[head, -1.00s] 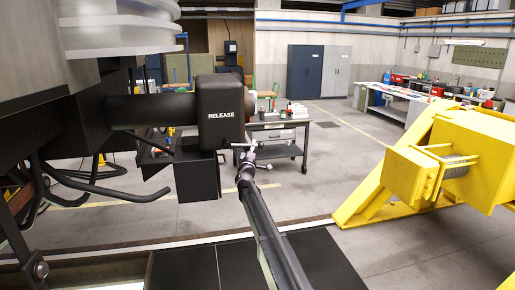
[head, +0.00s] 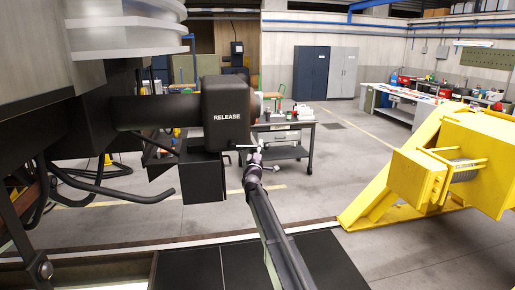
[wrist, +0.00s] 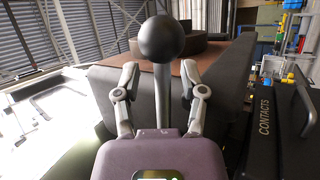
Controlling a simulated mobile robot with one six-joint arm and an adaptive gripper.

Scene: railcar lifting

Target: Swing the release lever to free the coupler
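The coupler (head: 226,98) is a black block marked RELEASE on a thick dark shaft at the left of the head view. A thin pale bar (head: 246,147) shows by its lower right side, near my gripper (head: 256,153); details are small there. In the wrist view, the release lever is an upright grey rod (wrist: 162,92) topped by a black ball knob (wrist: 162,40). My gripper (wrist: 162,78) is open, with one finger on each side of the rod and visible gaps between. The ball stands above the fingertips. The rod's lower end is hidden behind my gripper's body.
The dark railcar underside (head: 50,110) fills the left. A yellow lifting frame (head: 420,175) stands at the right. A tool cart (head: 285,135) is behind the coupler. In the wrist view, a dark box marked CONTACTS (wrist: 275,120) is close at the right. Open floor lies between.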

